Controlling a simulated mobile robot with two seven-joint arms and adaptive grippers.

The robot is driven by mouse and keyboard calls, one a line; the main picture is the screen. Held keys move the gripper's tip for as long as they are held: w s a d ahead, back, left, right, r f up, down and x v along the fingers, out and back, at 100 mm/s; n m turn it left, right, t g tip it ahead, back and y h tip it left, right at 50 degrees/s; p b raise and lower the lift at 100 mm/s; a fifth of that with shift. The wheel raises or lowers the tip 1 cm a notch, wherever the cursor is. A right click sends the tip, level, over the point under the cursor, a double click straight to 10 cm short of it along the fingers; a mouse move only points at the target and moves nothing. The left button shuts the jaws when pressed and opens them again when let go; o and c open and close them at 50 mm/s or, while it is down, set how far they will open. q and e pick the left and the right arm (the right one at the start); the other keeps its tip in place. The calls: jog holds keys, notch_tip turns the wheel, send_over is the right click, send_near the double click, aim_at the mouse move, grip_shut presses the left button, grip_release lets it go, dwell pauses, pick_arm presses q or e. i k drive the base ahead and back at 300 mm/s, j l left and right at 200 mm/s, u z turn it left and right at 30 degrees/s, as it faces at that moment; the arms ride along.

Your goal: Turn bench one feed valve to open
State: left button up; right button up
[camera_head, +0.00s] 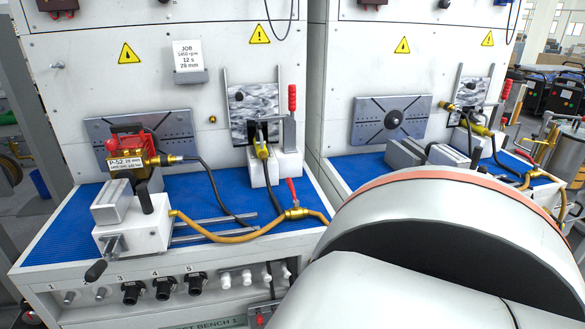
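The bench one feed valve (295,212) is a brass body in the yellow hose, at the right part of the blue mat on the left bench. Its red lever (292,191) stands up from the body, leaning slightly left, across the run of the hose. Neither gripper shows in the head view. A large white link of my arm (450,230) fills the lower right and hides part of the second bench.
On bench one's blue mat (75,225) stand a vise (135,225) with a red and brass pump (130,148) above it, and a red-handled clamp (291,110). Hoses cross the mat. A second bench (375,172) stands to the right. The front-left mat is clear.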

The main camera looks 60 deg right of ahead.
aim_at(295, 203)
jog(key=z, duration=1.95)
